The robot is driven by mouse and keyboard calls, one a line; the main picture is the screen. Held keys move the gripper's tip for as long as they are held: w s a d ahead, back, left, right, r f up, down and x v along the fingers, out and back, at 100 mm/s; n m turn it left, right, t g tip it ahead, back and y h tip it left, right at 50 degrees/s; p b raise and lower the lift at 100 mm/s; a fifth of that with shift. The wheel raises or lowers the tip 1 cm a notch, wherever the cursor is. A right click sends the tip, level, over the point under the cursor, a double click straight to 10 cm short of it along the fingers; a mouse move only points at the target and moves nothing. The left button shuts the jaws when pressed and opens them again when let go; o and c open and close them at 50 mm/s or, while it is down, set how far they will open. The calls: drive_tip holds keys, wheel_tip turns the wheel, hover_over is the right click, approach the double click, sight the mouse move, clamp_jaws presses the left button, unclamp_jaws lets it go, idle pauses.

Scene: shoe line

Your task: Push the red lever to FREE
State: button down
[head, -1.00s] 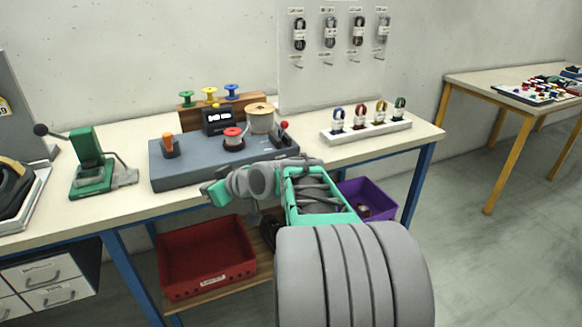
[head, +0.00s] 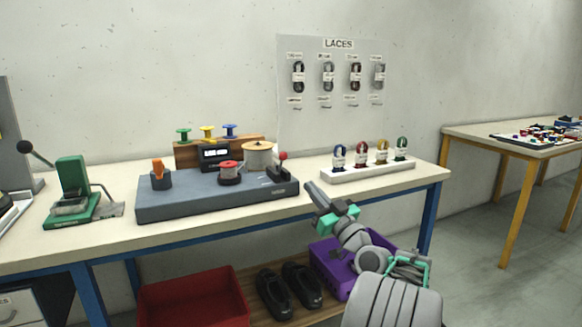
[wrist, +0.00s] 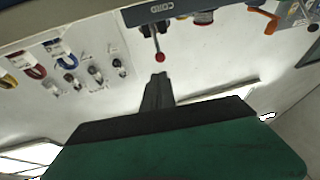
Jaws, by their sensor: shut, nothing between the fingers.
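The red lever (head: 283,157) stands at the right end of the grey-blue machine (head: 215,204) on the bench. It is a thin rod with a red ball on top. In the wrist view its red ball (wrist: 159,58) is just ahead of my fingertips, with a visible gap. My gripper (head: 311,187) is shut and empty, just right of the machine's front right corner, pointing up and toward the bench. Its dark fingers (wrist: 158,78) also show in the wrist view. I cannot read a FREE mark in either view.
A white rack (head: 367,171) of lace bundles stands to the right. A purple bin (head: 330,268) sits under my gripper, below the bench.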

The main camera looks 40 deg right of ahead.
sight(285, 158)
drive_tip(key=x, duration=1.1)
drive_tip(key=shift+w, duration=0.25)
drive_tip(key=shift+r, duration=0.1)
